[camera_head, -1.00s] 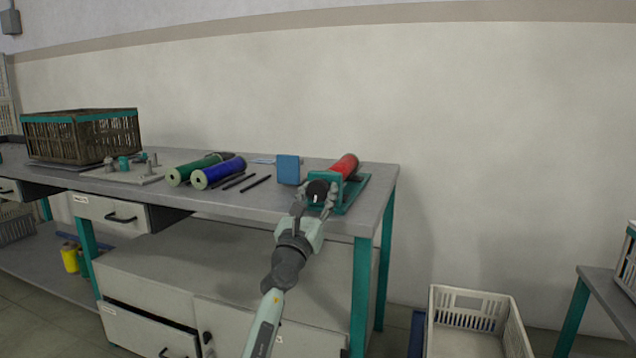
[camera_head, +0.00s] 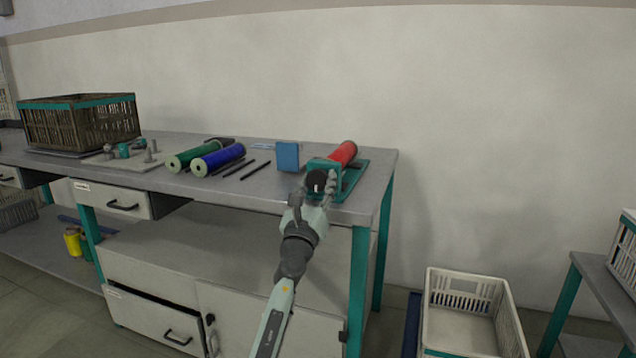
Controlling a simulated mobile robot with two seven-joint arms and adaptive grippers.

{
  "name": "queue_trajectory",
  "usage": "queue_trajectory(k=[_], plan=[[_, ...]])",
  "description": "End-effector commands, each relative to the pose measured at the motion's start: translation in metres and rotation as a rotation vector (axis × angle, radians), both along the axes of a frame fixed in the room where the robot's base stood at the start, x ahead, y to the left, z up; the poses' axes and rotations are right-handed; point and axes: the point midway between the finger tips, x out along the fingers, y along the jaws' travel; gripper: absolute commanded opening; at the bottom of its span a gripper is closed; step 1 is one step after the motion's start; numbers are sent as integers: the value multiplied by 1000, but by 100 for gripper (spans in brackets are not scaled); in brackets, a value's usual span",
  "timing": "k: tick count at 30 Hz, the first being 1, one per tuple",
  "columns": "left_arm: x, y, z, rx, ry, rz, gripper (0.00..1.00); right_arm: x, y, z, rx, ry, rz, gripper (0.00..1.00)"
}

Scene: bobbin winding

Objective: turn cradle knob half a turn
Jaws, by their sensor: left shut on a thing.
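The teal winding cradle (camera_head: 353,180) stands at the right front of the grey workbench, with a red bobbin (camera_head: 343,153) lying in it. Its dark round knob (camera_head: 316,181) faces me on the front plate. My left gripper (camera_head: 322,185) reaches up from below and is shut on the knob; a grey finger shows along the knob's right side. The other finger's contact is hard to make out. The knob's turn angle cannot be read. My right gripper is not in view.
A blue block (camera_head: 288,156) stands left of the cradle. Black rods (camera_head: 240,169), a blue bobbin (camera_head: 217,162) and a green bobbin (camera_head: 186,158) lie farther left. A brown crate (camera_head: 80,124) is at the far left. A white crate (camera_head: 462,320) sits low at right.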

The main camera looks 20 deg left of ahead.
Motion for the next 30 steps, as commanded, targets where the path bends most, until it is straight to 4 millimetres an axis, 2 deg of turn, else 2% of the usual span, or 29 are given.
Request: queue_trajectory(k=[5,6,11,22,26,30], plan=[[0,1,2,-1,-4,2,15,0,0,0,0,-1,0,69],[0,1,2,-1,-4,2,48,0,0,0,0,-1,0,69],[0,1,2,1,-3,1,66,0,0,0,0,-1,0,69],[-6,0,-2,0,-1,0,66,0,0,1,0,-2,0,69],[-24,-2,-11,0,1,0,66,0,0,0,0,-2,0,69],[-52,-4,-22,0,2,-1,66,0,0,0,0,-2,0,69]])
